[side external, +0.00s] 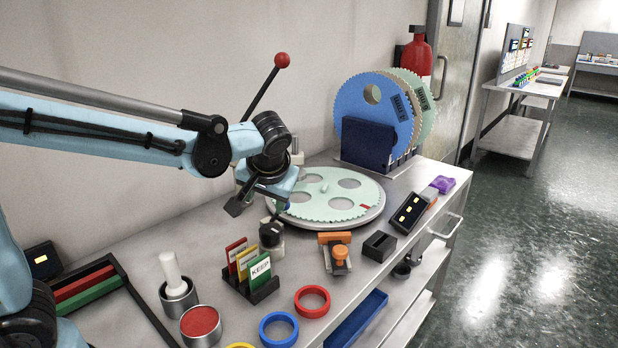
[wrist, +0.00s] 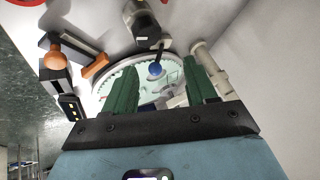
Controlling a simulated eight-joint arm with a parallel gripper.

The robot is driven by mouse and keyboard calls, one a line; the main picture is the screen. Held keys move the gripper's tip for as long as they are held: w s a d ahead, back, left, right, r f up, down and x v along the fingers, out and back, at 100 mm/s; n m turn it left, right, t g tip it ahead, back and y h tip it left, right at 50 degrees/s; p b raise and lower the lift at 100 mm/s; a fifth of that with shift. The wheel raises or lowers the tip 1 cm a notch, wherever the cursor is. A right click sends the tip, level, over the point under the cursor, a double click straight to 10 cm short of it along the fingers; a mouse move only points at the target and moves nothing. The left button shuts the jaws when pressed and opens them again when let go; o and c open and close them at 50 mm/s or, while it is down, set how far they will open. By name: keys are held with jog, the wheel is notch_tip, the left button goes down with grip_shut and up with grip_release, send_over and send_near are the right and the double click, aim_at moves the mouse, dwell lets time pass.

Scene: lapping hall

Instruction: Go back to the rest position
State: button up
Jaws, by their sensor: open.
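My gripper (side external: 238,206) hangs over the workbench at the left edge of the round lapping plate. In the wrist view its two green fingers (wrist: 160,92) are spread apart with nothing held between them. The pale green toothed disc (side external: 334,197) lies on the lapping plate, with round holes and a small red mark. In the wrist view the disc (wrist: 128,78) shows behind the fingers, partly hidden by them. A blue ball (wrist: 155,69) on a dark stem shows beyond the fingertips; I cannot tell if anything touches it.
A lever with a red knob (side external: 282,60) rises behind my gripper. A rack (side external: 368,144) holds upright discs, the front one blue (side external: 374,108). Card holder (side external: 250,284), orange-handled tool (side external: 338,254), red ring (side external: 312,301), blue ring (side external: 279,329) and black box (side external: 380,246) crowd the front.

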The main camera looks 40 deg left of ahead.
jog(key=s+d+f+m+t+h, duration=0.2)
jog(key=s+m+h, duration=0.3)
jog(key=s, duration=0.6)
jog(key=shift+d+f+t+h, duration=0.15)
jog(key=shift+d+t+h, duration=0.3)
jog(key=shift+t, duration=0.25)
